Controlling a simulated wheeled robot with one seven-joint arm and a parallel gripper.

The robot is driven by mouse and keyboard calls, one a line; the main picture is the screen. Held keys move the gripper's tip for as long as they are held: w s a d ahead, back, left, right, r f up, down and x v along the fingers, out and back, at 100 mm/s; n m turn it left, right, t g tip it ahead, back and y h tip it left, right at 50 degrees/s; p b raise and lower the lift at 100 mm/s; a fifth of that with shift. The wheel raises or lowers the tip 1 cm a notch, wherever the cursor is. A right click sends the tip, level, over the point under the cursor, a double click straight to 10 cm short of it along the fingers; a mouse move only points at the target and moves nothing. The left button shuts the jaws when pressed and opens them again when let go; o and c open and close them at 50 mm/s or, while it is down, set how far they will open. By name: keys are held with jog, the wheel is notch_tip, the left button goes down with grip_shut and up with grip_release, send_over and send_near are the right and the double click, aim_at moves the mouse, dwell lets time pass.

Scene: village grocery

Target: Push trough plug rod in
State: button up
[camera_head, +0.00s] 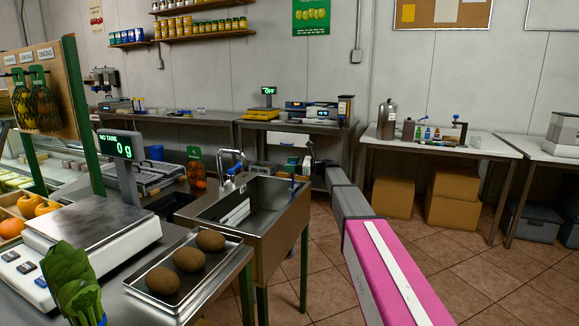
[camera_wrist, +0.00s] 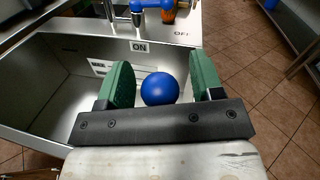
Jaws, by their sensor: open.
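The steel trough (camera_head: 262,237) stands in the middle of the head view, with its tap (camera_head: 230,160) at the back left. The plug rod's round blue knob (camera_wrist: 160,88) shows in the wrist view between my fingers; its rod is hidden below the knob. In the head view a small blue spot at the trough's back right looks like the rod (camera_head: 293,182). My gripper (camera_wrist: 160,82) is open, with one green finger on each side of the knob. I see gaps on both sides; whether the palm touches it I cannot tell.
A tray with potatoes (camera_head: 150,297) and a scale (camera_head: 95,240) stand front left. A table (camera_head: 500,147) stands back right; the tiled floor between is clear.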

jog(key=shift+a, duration=0.3)
grip_shut()
jog(key=shift+f, duration=2)
grip_release()
jog(key=s+d, duration=0.2)
jog(key=d, duration=0.8)
jog(key=shift+d, duration=0.3)
